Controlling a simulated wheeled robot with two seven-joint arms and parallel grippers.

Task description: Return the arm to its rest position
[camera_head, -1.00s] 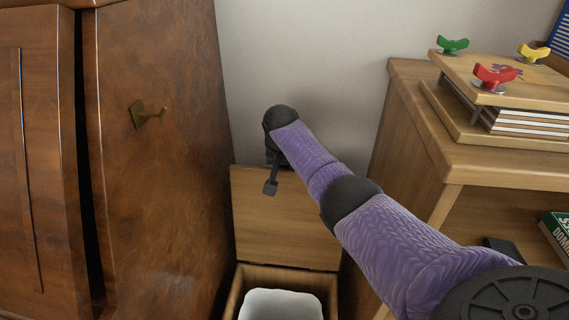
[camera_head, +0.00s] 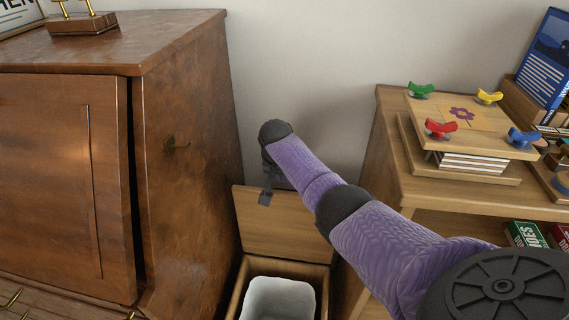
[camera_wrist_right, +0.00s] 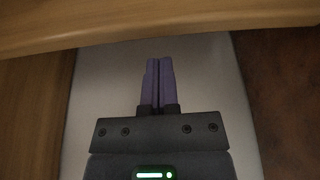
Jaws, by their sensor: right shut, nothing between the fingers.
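My right arm, purple with black joints, reaches in from the lower right in the head view. My right gripper (camera_head: 266,196) hangs at its far end, above the wooden bin with its lid raised. In the right wrist view, the fingers of the right gripper (camera_wrist_right: 159,82) are closed against each other, with nothing between them. A pale surface lies behind the fingers, with a wooden edge across the top of that view. My left gripper is not in view.
An open wooden bin (camera_head: 238,292) with a white liner (camera_head: 278,298) stands below the arm. A brown wooden cabinet (camera_head: 190,95) is close on the left. A wooden shelf unit (camera_head: 388,120) on the right carries a flower press (camera_head: 470,118).

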